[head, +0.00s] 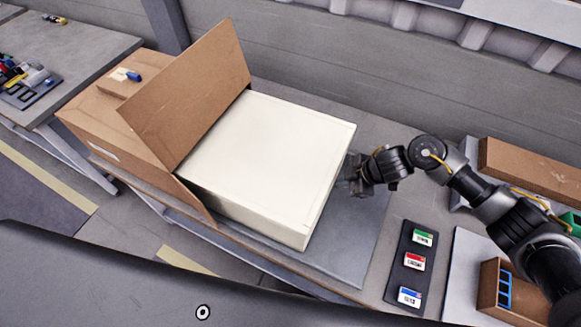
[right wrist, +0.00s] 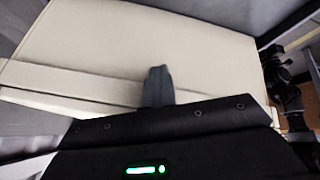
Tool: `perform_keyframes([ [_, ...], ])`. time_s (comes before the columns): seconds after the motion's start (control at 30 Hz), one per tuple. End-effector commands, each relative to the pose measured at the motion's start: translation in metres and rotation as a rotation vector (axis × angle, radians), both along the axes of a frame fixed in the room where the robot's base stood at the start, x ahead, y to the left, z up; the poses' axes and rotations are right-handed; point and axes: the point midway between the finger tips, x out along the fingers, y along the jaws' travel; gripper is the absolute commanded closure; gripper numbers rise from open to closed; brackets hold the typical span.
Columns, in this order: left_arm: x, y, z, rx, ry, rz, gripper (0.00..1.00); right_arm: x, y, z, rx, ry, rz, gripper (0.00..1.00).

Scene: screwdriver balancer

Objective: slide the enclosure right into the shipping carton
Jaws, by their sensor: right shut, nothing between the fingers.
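The enclosure (head: 270,150) is a large cream-white box lying flat on a grey surface (head: 355,235). Its left end meets the open mouth of the brown shipping carton (head: 115,120), and most of its length shows outside. How far it reaches in is hidden by the raised flap (head: 190,90). My right gripper (head: 353,178) is shut and empty at the enclosure's right end. In the right wrist view its closed fingers (right wrist: 158,86) are up against or very near the cream enclosure (right wrist: 130,45); exact contact cannot be told. My left gripper is not in view.
A dark tray (head: 411,262) with green, red and blue labelled cards lies right of the grey surface. A brown box (head: 525,168) and a small organiser (head: 505,290) stand farther right. A small blue item (head: 133,75) lies on the carton. Another table stands at far left.

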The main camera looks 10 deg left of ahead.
Motion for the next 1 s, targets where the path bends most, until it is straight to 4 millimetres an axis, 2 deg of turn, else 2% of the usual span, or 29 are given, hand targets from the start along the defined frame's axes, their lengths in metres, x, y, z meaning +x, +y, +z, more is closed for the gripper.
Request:
perform_keyframes([
  [0.03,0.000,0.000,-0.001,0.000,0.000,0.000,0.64,0.002,0.009,0.002,0.009,-0.002,0.002,1.00],
  [0.23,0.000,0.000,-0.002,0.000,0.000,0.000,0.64,0.006,0.026,0.002,0.009,-0.002,0.002,1.00],
  [0.73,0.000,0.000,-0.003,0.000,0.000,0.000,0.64,0.008,0.031,0.002,0.006,-0.003,0.000,1.00],
  [1.0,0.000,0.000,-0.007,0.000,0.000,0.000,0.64,0.014,0.055,0.002,0.007,-0.003,0.002,1.00],
])
